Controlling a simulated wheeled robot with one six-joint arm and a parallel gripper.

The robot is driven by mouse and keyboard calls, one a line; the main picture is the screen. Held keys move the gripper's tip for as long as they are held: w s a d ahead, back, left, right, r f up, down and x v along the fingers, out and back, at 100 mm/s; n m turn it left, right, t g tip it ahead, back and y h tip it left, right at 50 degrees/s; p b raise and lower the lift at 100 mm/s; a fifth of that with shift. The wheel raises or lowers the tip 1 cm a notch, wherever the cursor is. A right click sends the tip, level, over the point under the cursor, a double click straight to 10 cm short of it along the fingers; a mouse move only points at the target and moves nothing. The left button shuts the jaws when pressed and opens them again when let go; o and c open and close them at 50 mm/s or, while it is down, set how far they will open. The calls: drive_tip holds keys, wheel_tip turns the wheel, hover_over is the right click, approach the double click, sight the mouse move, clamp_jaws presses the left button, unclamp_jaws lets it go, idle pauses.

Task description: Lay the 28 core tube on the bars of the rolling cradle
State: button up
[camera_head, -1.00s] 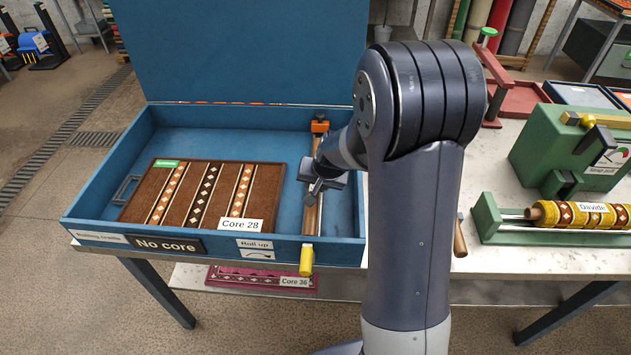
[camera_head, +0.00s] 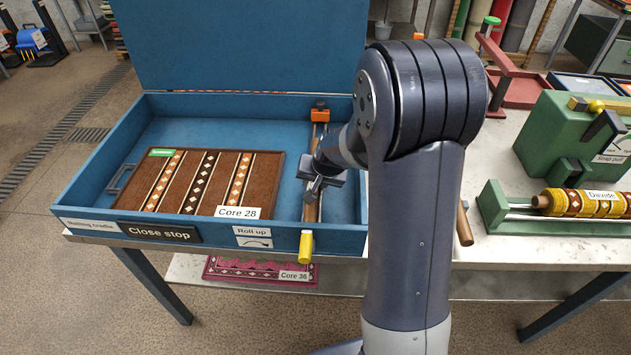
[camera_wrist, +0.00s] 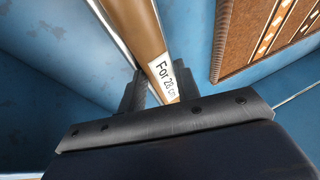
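The 28 core tube (camera_head: 311,211) is a long tan tube at the right side of the blue rolling cradle (camera_head: 88,206). It lies lengthwise from the orange end piece at the back toward the front wall. My gripper (camera_head: 318,187) is down at the tube's middle. In the wrist view the tube (camera_wrist: 139,30) passes between my gripper's two dark fingers (camera_wrist: 160,90), which sit close against its sides, with its "For 28 cm" label showing. A metal bar (camera_wrist: 112,32) runs alongside the tube. Contact between tube and bars is hidden. The cradle's sign (camera_head: 158,232) reads "Close stop".
A brown patterned rug (camera_head: 205,180) tagged "Core 28" lies in the cradle, left of the tube. An orange stop (camera_head: 320,115) is at the back and a yellow handle (camera_head: 306,246) at the front. A green strap machine (camera_head: 568,140) and a yellow roll (camera_head: 585,203) stand at right.

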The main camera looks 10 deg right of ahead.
drive_tip(key=shift+o, duration=1)
drive_tip(key=shift+s+f, duration=0.3)
drive_tip(key=shift+f, duration=0.3)
drive_tip(key=shift+s+d+r, duration=0.1)
drive_tip(key=shift+d+r, duration=0.05)
drive_tip(key=shift+r, duration=0.3)
drive_tip(key=v, duration=1)
drive_tip(key=shift+w+r, duration=0.25)
drive_tip(key=shift+r, duration=0.25)
drive_tip(key=x, duration=1.1)
drive_tip(key=shift+s+f, duration=0.15)
drive_tip(key=shift+f, duration=0.1)
drive_tip(key=shift+r+p, duration=0.6)
drive_tip(key=shift+p, duration=0.1)
drive_tip(key=shift+r+p, duration=0.7)
drive_tip(key=shift+r, duration=0.05)
